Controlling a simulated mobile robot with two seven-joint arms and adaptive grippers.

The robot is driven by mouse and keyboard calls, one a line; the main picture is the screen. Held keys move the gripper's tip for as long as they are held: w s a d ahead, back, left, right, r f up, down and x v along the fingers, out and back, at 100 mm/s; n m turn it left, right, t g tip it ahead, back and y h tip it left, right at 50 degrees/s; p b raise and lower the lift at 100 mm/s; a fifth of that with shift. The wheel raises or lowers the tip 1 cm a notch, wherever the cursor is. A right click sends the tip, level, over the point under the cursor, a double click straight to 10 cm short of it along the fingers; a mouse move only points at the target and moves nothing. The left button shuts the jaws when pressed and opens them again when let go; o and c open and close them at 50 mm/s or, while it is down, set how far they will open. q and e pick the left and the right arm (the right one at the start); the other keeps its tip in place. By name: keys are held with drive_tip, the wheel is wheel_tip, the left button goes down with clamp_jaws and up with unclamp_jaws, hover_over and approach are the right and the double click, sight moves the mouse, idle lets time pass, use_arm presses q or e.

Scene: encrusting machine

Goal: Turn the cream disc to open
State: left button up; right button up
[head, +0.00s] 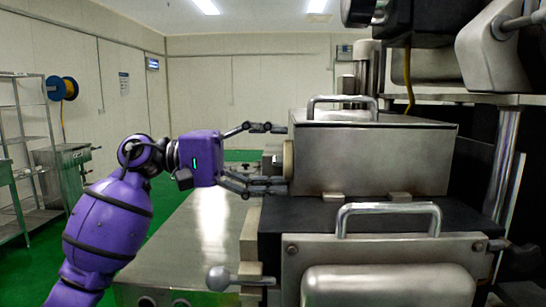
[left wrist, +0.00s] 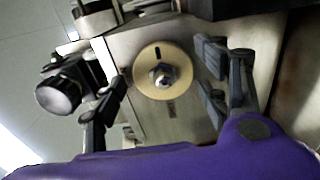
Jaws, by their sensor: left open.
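The cream disc (left wrist: 163,70) is round, with a metal hex nut at its centre, on the side face of a steel box. In the head view the disc (head: 288,160) shows edge-on at the left side of the steel box (head: 370,158). My left gripper (head: 282,157) is open, its fingers above and below the disc's level, pointing right at the box. In the left wrist view my left gripper (left wrist: 162,88) has one finger on each side of the disc, with a gap to it on the right. Whether a finger touches the disc I cannot tell. My right gripper is not in view.
A dark round knob (left wrist: 58,95) stands left of the fingers in the left wrist view. A lower steel housing with a handle (head: 388,210) and a ball-ended lever (head: 220,278) stand in front. A steel table (head: 190,240) lies below my left arm. Shelving (head: 25,150) is far left.

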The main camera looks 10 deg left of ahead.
use_arm(q)
drive_tip(key=c, duration=1.1)
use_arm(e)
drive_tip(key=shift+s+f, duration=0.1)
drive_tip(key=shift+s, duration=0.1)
